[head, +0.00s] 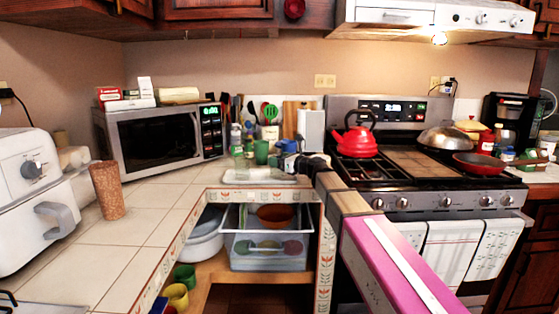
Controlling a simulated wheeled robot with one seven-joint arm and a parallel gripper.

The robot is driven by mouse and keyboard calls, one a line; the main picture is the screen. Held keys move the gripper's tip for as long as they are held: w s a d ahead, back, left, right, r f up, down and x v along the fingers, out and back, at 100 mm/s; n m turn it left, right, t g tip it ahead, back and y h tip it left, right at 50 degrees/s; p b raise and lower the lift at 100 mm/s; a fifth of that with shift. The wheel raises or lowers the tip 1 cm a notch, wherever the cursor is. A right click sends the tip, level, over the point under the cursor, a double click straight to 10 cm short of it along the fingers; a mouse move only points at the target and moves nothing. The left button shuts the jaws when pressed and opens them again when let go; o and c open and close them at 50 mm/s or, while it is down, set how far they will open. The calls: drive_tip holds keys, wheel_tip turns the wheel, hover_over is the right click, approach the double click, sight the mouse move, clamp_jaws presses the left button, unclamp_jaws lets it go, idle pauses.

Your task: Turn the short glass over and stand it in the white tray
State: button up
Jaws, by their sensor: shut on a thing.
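The white tray (240,178) lies on the tiled counter near its front edge, left of the stove. My gripper (297,162) reaches in from the right at the tray's right end, low over it. Its dark fingers are shut on a small clear thing, apparently the short glass (284,161). The glass is small and blends with what is behind it, so I cannot tell which way up it is or whether it touches the tray. My arm hides part of the counter to the right.
A clear bottle (237,140) and a green cup (261,152) stand just behind the tray. A microwave (160,138) is to the left, and a red kettle (356,142) sits on the stove. A brown cup (108,190) stands at the left; the counter between is mostly clear.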

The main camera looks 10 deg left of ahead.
drive_tip(key=shift+f, duration=0.35)
drive_tip(key=o, duration=1.2)
drive_tip(key=shift+c, duration=0.2)
